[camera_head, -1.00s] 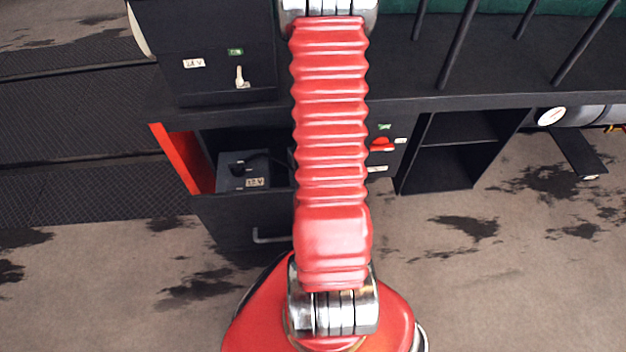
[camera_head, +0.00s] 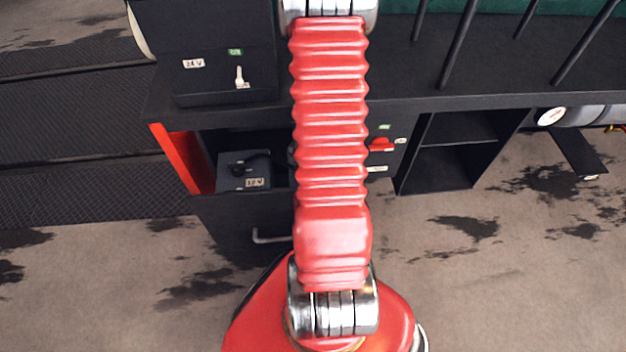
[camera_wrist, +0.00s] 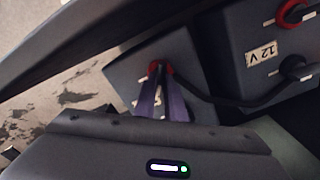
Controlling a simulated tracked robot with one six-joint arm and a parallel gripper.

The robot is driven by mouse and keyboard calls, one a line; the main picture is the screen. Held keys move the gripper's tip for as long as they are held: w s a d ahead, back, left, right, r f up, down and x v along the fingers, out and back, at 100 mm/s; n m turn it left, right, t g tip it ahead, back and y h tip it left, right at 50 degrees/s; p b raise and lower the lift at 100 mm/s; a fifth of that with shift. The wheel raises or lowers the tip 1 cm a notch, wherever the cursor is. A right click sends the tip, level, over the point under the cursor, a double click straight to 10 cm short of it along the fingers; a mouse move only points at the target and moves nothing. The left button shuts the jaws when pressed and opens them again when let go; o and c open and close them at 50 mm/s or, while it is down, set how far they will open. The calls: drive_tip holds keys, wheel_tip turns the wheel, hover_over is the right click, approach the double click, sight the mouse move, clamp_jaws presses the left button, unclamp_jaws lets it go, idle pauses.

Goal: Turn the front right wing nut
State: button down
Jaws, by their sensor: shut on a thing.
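In the wrist view my gripper (camera_wrist: 161,68) is shut, its two fingers closed at a red terminal on top of a grey battery (camera_wrist: 125,72). Red shows on both sides of the fingertips. The wing nut there is mostly hidden between the fingers. Beside it, a second grey battery (camera_wrist: 238,35) with a "12 V" label has a red terminal (camera_wrist: 291,13) and a black terminal (camera_wrist: 293,66). A black cable (camera_wrist: 225,101) runs from the black terminal to the gripped terminal. In the head view one battery (camera_head: 258,163) shows in the open drawer; my gripper is hidden there.
The open drawer (camera_head: 228,222) has a bent handle (camera_head: 268,238). A black box with a "24 V" label and a small switch (camera_head: 239,75) stands above. A red switch (camera_head: 381,145) is right of my arm. A dark drawer wall (camera_wrist: 60,40) runs close by the batteries.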

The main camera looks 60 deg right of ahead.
drive_tip(key=shift+m, duration=1.6)
drive_tip(key=c, duration=1.8)
unclamp_jaws()
drive_tip(key=shift+r, duration=0.1)
drive_tip(key=shift+r, duration=6.75)
